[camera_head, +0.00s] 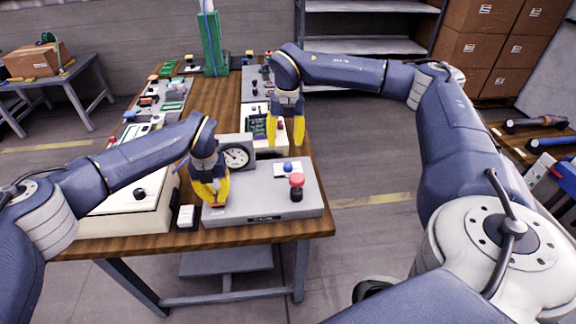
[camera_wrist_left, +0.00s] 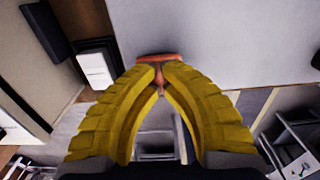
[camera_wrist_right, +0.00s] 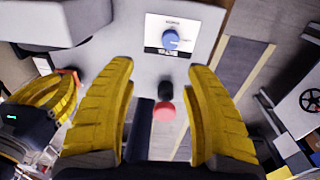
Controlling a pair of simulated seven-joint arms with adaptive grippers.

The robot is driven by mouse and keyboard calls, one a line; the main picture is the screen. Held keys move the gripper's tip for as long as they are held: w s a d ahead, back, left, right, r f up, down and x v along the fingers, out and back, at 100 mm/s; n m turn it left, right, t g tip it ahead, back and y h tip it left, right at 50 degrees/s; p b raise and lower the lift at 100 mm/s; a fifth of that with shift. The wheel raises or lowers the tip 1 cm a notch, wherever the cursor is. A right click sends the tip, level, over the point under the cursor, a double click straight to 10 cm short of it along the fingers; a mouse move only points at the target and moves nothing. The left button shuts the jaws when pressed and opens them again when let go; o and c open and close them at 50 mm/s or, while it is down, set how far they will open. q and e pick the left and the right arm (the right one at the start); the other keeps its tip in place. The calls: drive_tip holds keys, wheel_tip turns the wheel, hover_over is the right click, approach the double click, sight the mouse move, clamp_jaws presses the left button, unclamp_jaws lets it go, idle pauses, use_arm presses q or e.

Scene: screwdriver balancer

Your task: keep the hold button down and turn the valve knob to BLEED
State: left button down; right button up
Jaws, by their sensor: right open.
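The grey control box (camera_head: 265,207) lies at the table's front edge. My left gripper (camera_head: 215,202) points down at its left end, fingertips together against an orange-red button (camera_wrist_left: 158,58), likely the hold button. The fingertips partly cover it, so how far it is pressed cannot be told. The blue valve knob (camera_head: 288,166) sits on a white label plate, also seen in the right wrist view (camera_wrist_right: 170,38); its lettering is too small to read. My right gripper (camera_head: 286,132) is open and empty, raised behind the box, with the knob ahead of its fingers.
A pressure gauge (camera_head: 237,156) stands behind the box. A small white switch block (camera_head: 187,216) sits to its left. Other equipment fills the table's left and back. Space above the knob is free.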

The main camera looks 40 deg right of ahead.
sight(288, 164)
drive_tip(key=shift+h, duration=0.4)
drive_tip(key=f, duration=0.8)
drive_tip(key=d+f, duration=0.1)
drive_tip(key=f, duration=0.3)
drive_tip(key=shift+d, duration=0.1)
clamp_jaws()
